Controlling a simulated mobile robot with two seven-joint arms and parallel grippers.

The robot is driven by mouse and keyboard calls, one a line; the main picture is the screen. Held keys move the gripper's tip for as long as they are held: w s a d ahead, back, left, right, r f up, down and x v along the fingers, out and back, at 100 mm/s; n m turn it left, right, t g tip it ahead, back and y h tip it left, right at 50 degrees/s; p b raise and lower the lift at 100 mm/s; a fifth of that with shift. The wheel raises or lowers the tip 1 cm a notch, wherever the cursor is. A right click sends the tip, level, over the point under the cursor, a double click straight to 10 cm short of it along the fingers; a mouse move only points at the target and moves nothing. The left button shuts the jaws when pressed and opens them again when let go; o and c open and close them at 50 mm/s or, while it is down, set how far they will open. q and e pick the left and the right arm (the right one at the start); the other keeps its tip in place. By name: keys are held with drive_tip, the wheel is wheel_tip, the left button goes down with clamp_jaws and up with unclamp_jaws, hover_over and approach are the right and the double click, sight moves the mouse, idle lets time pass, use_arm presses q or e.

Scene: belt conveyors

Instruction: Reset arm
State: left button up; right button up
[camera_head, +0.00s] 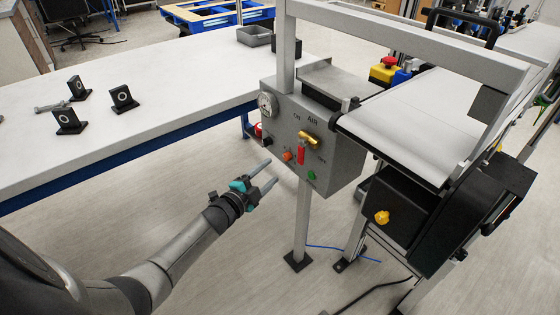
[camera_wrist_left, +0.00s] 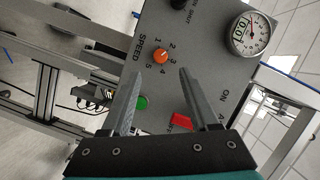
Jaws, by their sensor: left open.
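My left gripper (camera_head: 266,173) is open and empty, in front of and below the control box (camera_head: 330,165) and apart from it. Its two fingers also show in the left wrist view (camera_wrist_left: 160,100), spread before the panel. The panel has an orange speed knob (camera_head: 288,156), a green button (camera_head: 311,175), a red handle (camera_head: 301,153), a yellow valve part (camera_head: 309,140) and a round gauge (camera_head: 265,105). The orange knob (camera_wrist_left: 160,56) shows between the fingers in the wrist view. My right gripper is in neither view.
A white table (camera_head: 170,85) at the left bears several black blocks with round marks, a metal bolt (camera_head: 52,106) and a grey bin (camera_head: 254,36). A belt conveyor (camera_head: 405,125) stands at the right, with a yellow knob (camera_head: 382,217) on its side. Floor below my gripper is clear.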

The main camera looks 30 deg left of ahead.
use_arm(q)
drive_tip(key=s+d+f+n+g+y+p, duration=0.15)
drive_tip(key=s+f+n+g+p, duration=0.25)
drive_tip(key=s+f, duration=0.5)
drive_tip(key=s+d+f+n+g+p, duration=0.4)
drive_tip(key=s+f, duration=0.3)
drive_tip(key=s, duration=0.4)
drive_tip(key=s+d+f+n+g+p, duration=0.1)
drive_tip(key=s+d+f+g+p, duration=0.1)
drive_tip(key=s, duration=1.2)
drive_tip(key=s+d+f+n+g+p, duration=0.2)
drive_tip(key=s+d+g+p, duration=0.2)
drive_tip(key=s, duration=1)
drive_tip(key=shift+s+d+g+p, duration=0.15)
drive_tip(key=shift+d+g+p, duration=0.25)
drive_tip(key=shift+d+g, duration=0.45)
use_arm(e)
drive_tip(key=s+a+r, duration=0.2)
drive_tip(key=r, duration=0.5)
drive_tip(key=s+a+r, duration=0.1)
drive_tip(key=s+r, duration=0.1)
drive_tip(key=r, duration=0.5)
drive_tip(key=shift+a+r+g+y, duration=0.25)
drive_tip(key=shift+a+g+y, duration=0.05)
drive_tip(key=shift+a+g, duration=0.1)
